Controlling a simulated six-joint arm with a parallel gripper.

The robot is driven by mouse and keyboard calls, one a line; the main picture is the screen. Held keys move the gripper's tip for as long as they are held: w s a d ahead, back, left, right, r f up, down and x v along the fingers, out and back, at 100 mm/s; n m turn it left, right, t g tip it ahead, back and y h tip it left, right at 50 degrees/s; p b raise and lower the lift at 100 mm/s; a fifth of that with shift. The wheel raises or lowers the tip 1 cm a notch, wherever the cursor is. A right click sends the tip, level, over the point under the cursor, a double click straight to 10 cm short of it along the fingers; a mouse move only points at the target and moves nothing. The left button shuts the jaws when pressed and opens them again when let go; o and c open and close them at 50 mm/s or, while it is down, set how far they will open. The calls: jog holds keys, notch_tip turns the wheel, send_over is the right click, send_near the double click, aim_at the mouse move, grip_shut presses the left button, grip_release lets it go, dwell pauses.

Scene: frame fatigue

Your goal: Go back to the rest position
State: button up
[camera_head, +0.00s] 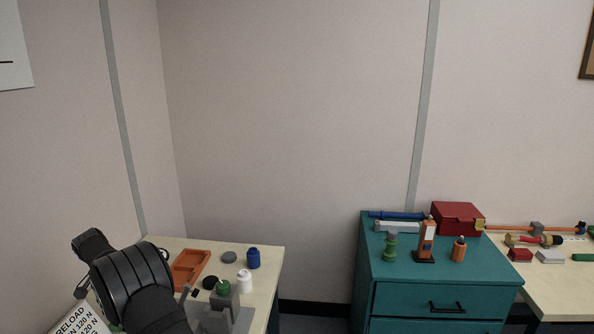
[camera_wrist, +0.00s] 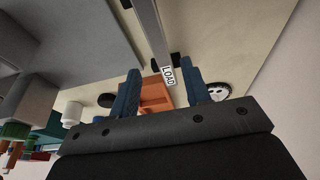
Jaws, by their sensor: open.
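My gripper (camera_wrist: 163,88) shows in the wrist view with its two blue fingers apart and nothing between their tips. Beyond the fingers lie part of an orange tray (camera_wrist: 155,98) and a tag reading LOAD (camera_wrist: 169,75). In the head view my dark arm reaches over the left table (camera_head: 262,262). The gripper's fingers cannot be made out clearly there. A grey fixture (camera_head: 240,318) with a green knob (camera_head: 223,287) stands close to the right of the arm.
A teal cabinet (camera_head: 440,300) with small items and a red box (camera_head: 457,218) stands at right. Between them is a gap.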

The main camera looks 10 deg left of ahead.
jog(key=x, duration=0.5)
jog(key=shift+f, duration=0.3)
notch_tip(320, 180, up, 5)
jog(key=shift+f, duration=0.1)
jog(key=w+d+r+m, duration=0.1)
jog(key=w+d+r, duration=0.3)
jog(key=d, duration=0.6)
jog(key=w+d+r, duration=0.3)
jog(key=w+d, duration=0.1)
jog(key=d, duration=0.6)
jog(key=w+d+r+m, duration=0.1)
jog(key=w+d+r, duration=0.3)
jog(key=d, duration=0.6)
jog(key=s+d+f+n, duration=0.1)
jog(key=s+d+f, duration=0.2)
jog(key=d+f, duration=0.5)
jog(key=s+d+f+n, duration=0.1)
jog(key=s+d+f, duration=0.3)
jog(key=d+f, duration=0.5)
jog(key=d, duration=0.5)
